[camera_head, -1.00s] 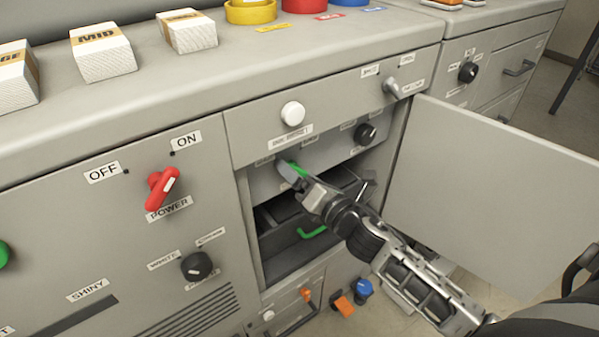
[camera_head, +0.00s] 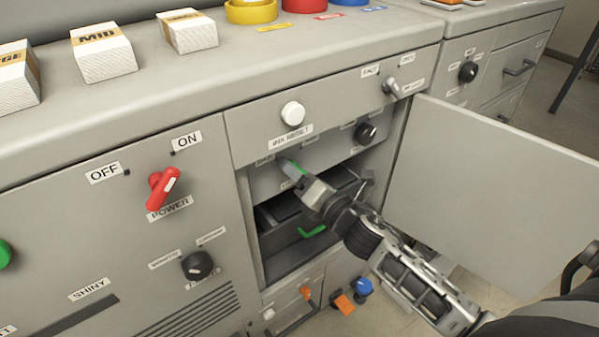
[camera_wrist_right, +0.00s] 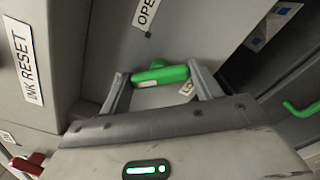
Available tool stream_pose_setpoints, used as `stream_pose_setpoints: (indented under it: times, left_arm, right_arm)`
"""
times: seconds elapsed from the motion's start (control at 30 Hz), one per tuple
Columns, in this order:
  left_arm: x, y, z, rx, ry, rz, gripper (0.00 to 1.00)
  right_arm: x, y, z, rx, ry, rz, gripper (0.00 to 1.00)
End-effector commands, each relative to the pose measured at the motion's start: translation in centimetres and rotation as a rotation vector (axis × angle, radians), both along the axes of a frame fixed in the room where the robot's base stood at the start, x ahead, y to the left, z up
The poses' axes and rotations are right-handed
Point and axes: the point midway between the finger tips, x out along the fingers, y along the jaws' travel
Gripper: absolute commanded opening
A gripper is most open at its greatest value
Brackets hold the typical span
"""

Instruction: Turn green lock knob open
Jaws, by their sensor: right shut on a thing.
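The green lock knob (camera_wrist_right: 160,74) sits on the grey panel inside the open compartment, below the "INK RESET" label. In the wrist view it is an elongated green handle lying nearly level across the picture, below a label reading "OPE", cut off by the picture's edge. My right gripper (camera_wrist_right: 162,84) is shut on it, one finger at each end of the handle. In the head view my right gripper (camera_head: 291,170) reaches into the compartment from the lower right and hides most of the knob. My left gripper is in neither view.
The open cabinet door (camera_head: 490,185) stands close to the right of my arm. A black knob (camera_head: 365,134) is on the same inner panel. A green handle (camera_head: 312,231) is lower in the compartment. A white knob (camera_head: 293,113) and red power switch (camera_head: 162,188) are nearby.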

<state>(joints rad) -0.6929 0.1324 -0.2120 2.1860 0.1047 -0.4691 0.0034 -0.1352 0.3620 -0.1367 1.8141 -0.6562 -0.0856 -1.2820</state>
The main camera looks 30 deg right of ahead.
Motion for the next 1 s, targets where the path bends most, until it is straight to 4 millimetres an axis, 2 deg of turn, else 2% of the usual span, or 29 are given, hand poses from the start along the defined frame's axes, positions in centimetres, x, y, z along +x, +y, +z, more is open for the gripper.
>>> stream_pose_setpoints:
  times: [1.0]
  left_arm:
    - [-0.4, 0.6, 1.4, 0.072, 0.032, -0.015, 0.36]
  right_arm:
    - [0.0, -0.1, 0.2, 0.912, 0.129, -0.002, 0.41]
